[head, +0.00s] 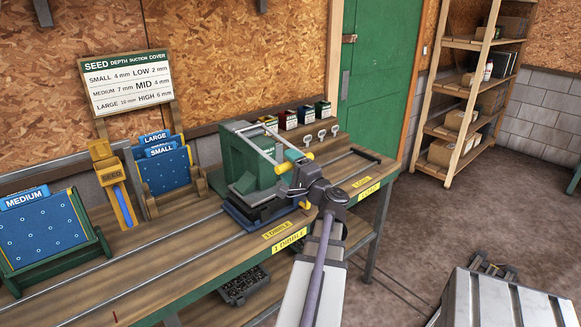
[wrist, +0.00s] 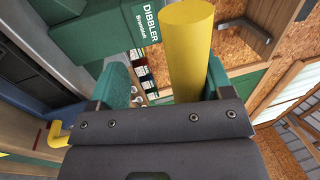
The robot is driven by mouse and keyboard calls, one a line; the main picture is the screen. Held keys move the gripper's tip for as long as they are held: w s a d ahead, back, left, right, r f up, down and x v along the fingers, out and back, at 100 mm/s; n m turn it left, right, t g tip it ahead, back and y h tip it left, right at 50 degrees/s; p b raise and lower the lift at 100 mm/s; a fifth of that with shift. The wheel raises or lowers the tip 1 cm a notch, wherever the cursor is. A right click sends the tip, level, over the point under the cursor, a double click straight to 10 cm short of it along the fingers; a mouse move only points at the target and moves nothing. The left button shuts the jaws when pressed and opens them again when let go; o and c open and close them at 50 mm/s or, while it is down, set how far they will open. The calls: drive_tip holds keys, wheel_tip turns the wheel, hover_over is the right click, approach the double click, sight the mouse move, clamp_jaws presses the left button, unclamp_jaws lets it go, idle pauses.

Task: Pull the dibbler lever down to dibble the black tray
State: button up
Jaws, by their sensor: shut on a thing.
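The green dibbler (head: 248,160) stands on the workbench, and its labelled body (wrist: 122,30) shows in the wrist view. Its lever has pale metal side arms (head: 262,148) and a yellow crossbar handle (head: 283,168). My gripper (head: 296,163) is shut on this handle, in front of the dibbler and at about mid-height of its body. In the wrist view the yellow handle (wrist: 188,48) lies between the green fingers of my gripper (wrist: 167,78), nearer the right finger. A dark, flat tray-like piece (head: 264,212) sits low under the dibbler, above a blue base. The machine and my gripper partly hide it.
The "1 DIBBLE" label (head: 288,241) and "LOAD" label (head: 368,189) mark the bench's front edge. Rails run along the bench. Several small seed boxes (head: 288,119) stand behind. Blue plates (head: 165,168) stand left. A grey metal case (head: 500,300) is at lower right.

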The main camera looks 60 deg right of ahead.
drive_tip(key=shift+a+f, duration=0.1)
drive_tip(key=shift+f, duration=0.15)
drive_tip(key=o, duration=0.7)
drive_tip(key=shift+c, duration=0.6)
drive_tip(key=shift+c, duration=0.2)
